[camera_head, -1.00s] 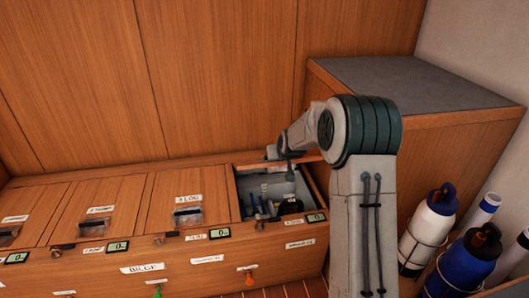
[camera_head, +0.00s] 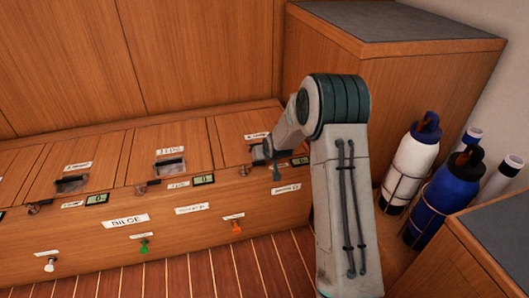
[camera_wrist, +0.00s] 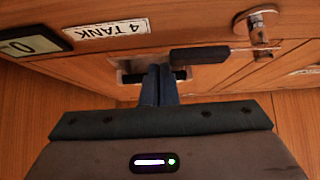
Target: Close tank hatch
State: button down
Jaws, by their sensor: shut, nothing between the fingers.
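The tank hatch (camera_head: 232,130) is the rightmost lid on the wooden bench top. It lies down over its opening and looks flush with the lids beside it. My gripper (camera_head: 262,155) is at the front right of this lid, partly hiding its handle. In the wrist view my shut, empty fingers (camera_wrist: 160,80) point at the recessed handle (camera_wrist: 130,73) in the wood. Whether they touch it I cannot tell. A label reading 4 TANK (camera_wrist: 106,35) shows upside down beside a small display (camera_wrist: 30,44).
Further lids (camera_head: 163,155) with handles lie to the left, also shut. A latch (camera_wrist: 260,28) sits on the front edge. A tall cabinet (camera_head: 330,75) stands behind my arm. White (camera_head: 408,165) and blue bottles (camera_head: 447,195) stand to the right.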

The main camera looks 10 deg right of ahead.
jog(key=shift+d, duration=0.1)
dwell(0.3)
jog(key=shift+s+r, duration=0.15)
jog(key=shift+r, duration=0.05)
jog(key=p+v, duration=0.5)
jog(key=v, duration=0.8)
jog(key=shift+r, duration=0.15)
